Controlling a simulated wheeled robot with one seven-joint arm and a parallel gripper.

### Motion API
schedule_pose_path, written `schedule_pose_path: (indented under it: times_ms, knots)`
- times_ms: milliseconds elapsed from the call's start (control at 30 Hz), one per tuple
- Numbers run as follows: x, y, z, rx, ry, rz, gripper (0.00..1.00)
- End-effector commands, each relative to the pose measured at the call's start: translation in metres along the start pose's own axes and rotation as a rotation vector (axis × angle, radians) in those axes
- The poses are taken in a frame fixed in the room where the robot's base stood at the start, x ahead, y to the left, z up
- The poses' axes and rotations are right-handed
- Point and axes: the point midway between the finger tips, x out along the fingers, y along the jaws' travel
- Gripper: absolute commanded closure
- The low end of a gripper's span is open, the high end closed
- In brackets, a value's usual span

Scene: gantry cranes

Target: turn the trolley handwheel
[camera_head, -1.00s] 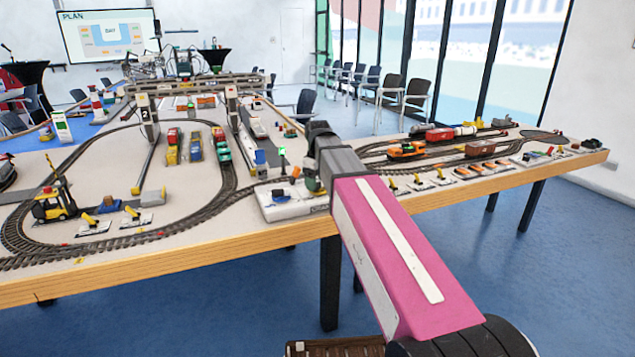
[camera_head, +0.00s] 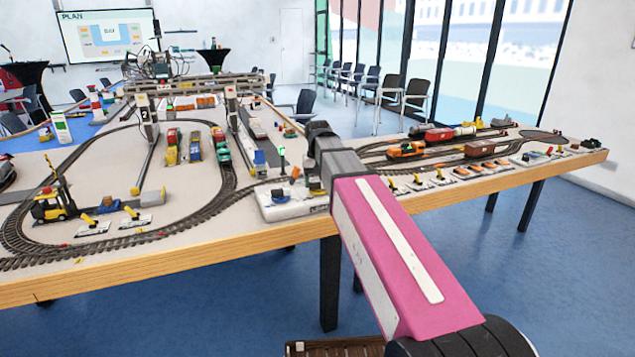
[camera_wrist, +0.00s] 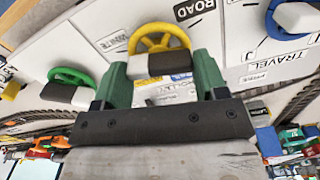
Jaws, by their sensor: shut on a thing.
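In the wrist view, a yellow spoked handwheel (camera_wrist: 160,37) stands at the top middle, on a white panel. Its handle (camera_wrist: 154,65), partly dark and partly pale, lies between the two green fingers of my gripper (camera_wrist: 163,70), which is shut on it. A green handwheel (camera_wrist: 75,76) is to the left and a blue handwheel (camera_wrist: 275,20) to the right, near a "TRAVEL" label.
More trains (camera_head: 440,137) stand on the right wing.

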Motion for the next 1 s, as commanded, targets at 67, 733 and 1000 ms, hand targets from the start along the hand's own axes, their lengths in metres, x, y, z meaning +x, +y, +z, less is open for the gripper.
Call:
schedule_pose_path:
  times_ms: [67,733,1000]
  knots:
    - [-0.0002,0.0,0.0,0.024,0.0,0.0,0.58]
    - [-0.0002,0.0001,0.0,0.065,0.0,0.0,0.15]
    - [-0.0002,0.0002,0.0,0.063,0.0,0.0,0.08]
